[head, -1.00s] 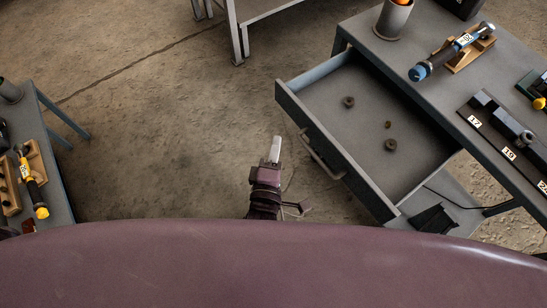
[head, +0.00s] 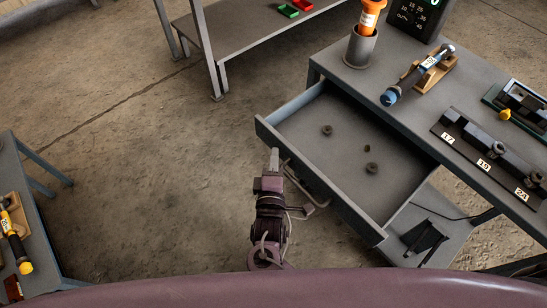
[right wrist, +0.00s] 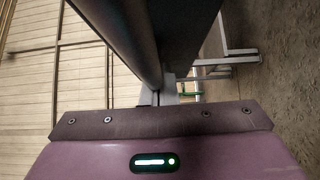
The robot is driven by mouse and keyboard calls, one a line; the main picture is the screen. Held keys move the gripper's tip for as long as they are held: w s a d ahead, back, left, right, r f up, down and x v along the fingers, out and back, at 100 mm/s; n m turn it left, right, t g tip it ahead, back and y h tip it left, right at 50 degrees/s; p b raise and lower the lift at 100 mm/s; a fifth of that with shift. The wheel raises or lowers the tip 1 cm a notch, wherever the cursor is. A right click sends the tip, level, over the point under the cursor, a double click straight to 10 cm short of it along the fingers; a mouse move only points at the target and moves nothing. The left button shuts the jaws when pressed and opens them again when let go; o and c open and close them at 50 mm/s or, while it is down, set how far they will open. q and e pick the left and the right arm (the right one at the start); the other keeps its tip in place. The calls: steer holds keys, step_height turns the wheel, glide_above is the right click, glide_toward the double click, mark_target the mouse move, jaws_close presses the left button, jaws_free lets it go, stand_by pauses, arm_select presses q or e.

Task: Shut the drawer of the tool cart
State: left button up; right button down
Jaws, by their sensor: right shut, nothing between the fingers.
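The tool cart (head: 420,105) stands at the right in the head view. Its grey drawer (head: 330,165) is pulled well out toward the left, with a few small dark rings and a small nut inside. My right gripper (head: 274,160) is shut and empty, close to the outer side of the drawer front (head: 318,180), near the bar handle (head: 310,195). In the right wrist view a dark, long edge (right wrist: 125,40) passes close in front of the fingers. I cannot tell whether the fingertips touch the drawer. My left gripper is not in view.
On the cart top are an orange-handled tool in a grey cup (head: 360,48), a torque tool on a wooden stand (head: 435,75) and a numbered socket rail (head: 485,150). Another table (head: 30,235) is at the lower left, a shelf frame (head: 230,40) behind. Floor left of the drawer is clear.

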mark_target(338, 117)
steer(key=w+d+p, duration=0.1)
steer(key=w+d, duration=0.1)
steer(key=d, duration=0.1)
steer(key=w+d+p, duration=0.1)
steer(key=w+d, duration=0.1)
steer(key=d, duration=0.1)
steer(key=w+d+p, duration=0.1)
steer(key=w+d, duration=0.2)
steer(key=shift+r, duration=0.15)
steer(key=w+d, duration=0.2)
steer(key=d, duration=0.1)
steer(key=w+d, duration=0.5)
steer(key=d, duration=0.1)
steer(key=shift+w+d+f+b, duration=0.2)
steer(key=shift+w+d+b, duration=0.05)
steer(key=shift+b, duration=0.05)
steer(key=shift+w+d, duration=0.35)
steer(key=shift+d, duration=0.1)
steer(key=shift+d+r, duration=0.15)
steer(key=shift+r, duration=0.05)
